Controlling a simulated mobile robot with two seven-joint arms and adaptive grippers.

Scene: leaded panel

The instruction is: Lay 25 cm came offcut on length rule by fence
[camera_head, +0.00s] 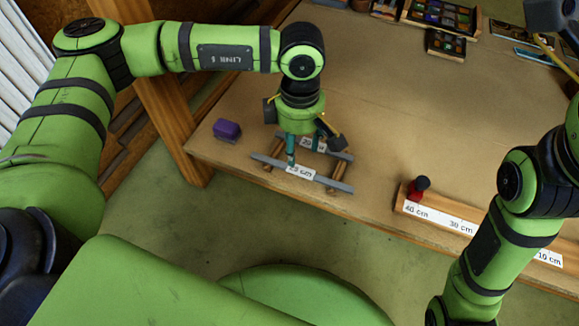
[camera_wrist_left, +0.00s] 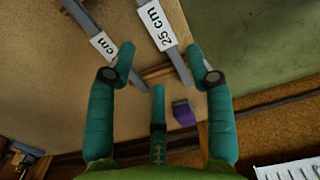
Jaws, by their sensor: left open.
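The 25 cm came offcut (camera_head: 305,174), a grey bar with a white label, lies across a small wooden rack near the table's front left edge. In the left wrist view the offcut (camera_wrist_left: 163,37) lies between the two outer teal fingertips and looks untouched. My left gripper (camera_head: 304,152) points down over the rack, open and empty; the left wrist view also shows the gripper (camera_wrist_left: 165,68). The length rule (camera_head: 440,218), a wooden strip marked 40, 30 and 10 cm, lies along the front edge to the right. My right arm hides part of it. The right fingers are out of frame.
A second labelled offcut (camera_head: 340,154) lies just behind on the rack. A purple block (camera_head: 227,130) sits left of it. A red and dark piece (camera_head: 418,188) stands at the rule's 40 cm end. Trays of coloured pieces (camera_head: 445,15) are at the back. The middle table is clear.

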